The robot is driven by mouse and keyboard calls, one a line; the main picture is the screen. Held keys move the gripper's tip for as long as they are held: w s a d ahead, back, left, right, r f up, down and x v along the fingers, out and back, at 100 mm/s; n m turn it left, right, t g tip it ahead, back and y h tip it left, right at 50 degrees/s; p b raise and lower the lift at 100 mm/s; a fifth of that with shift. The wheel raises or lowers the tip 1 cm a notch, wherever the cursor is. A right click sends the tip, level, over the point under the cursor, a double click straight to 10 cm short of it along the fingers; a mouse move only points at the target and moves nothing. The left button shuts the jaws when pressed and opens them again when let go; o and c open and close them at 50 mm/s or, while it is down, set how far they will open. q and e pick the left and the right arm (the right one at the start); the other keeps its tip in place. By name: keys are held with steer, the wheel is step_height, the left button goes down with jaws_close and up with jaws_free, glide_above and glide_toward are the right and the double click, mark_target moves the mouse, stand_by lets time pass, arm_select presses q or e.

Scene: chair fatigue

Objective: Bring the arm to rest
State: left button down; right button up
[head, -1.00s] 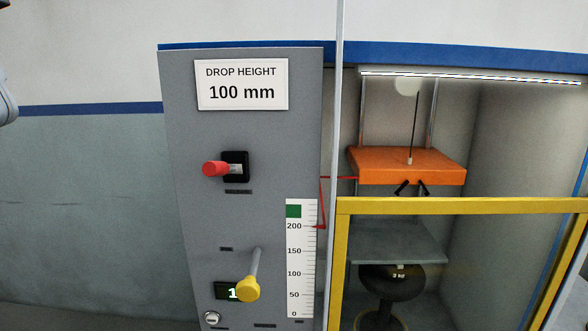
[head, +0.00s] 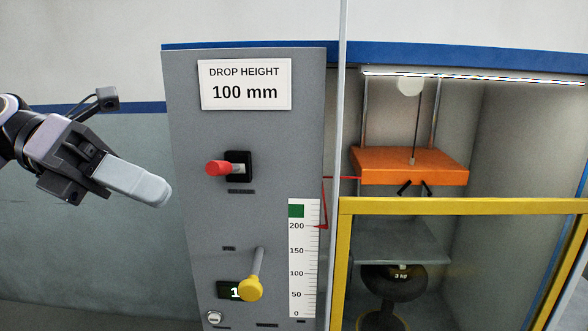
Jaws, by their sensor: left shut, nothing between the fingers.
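My left gripper (head: 150,190) comes in from the left in the head view. Its fingers are shut together with nothing between them. It is in front of the wall, left of the grey machine panel (head: 190,260), and looks apart from it. The red-handled lever (head: 218,168) on the panel is to the right of the fingertips. The yellow-knobbed lever (head: 250,289) is lower right and points down. My right gripper is not in view.
A sign (head: 246,84) reads "DROP HEIGHT 100 mm". A scale (head: 304,260) runs along the panel's right side. Behind a yellow frame (head: 460,207) hangs an orange block (head: 410,166) above a grey plate (head: 400,243) and a dark round stool (head: 393,280). Open space lies left of the panel.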

arm_select(q)
steer(key=w+a+f+n+t, duration=0.25)
steer(key=f+n+t, duration=0.25)
steer(key=f+n, duration=0.35)
steer(key=w+a+f+n+t+y, duration=0.1)
steer(key=w+a+f+n+t, duration=0.15)
steer(key=f+n+t, duration=0.5)
steer(key=w+a+f+n+t, duration=0.2)
steer(key=w+f+n+t, duration=0.15)
steer(key=f+n, duration=0.55)
steer(key=s+a+f+n+g+y, duration=0.2)
steer(key=s+a+f+n+y, duration=0.4)
steer(key=s+f, duration=0.45)
steer(key=s+a+f+n+g+y, duration=0.2)
steer(key=s+a+f+n+y, duration=0.35)
steer(key=f, duration=0.85)
steer(key=s+d+f+n, duration=0.1)
steer(key=s+d+n, duration=0.1)
steer(key=d+n, duration=0.2)
steer(key=s+d+f+n+t, duration=0.1)
steer(key=d+n, duration=0.3)
steer(key=d, duration=0.6)
steer(key=shift+s+d+f, duration=0.15)
steer(key=shift+s+f, duration=0.2)
steer(key=shift+f, duration=0.25)
steer(key=shift+h, duration=0.25)
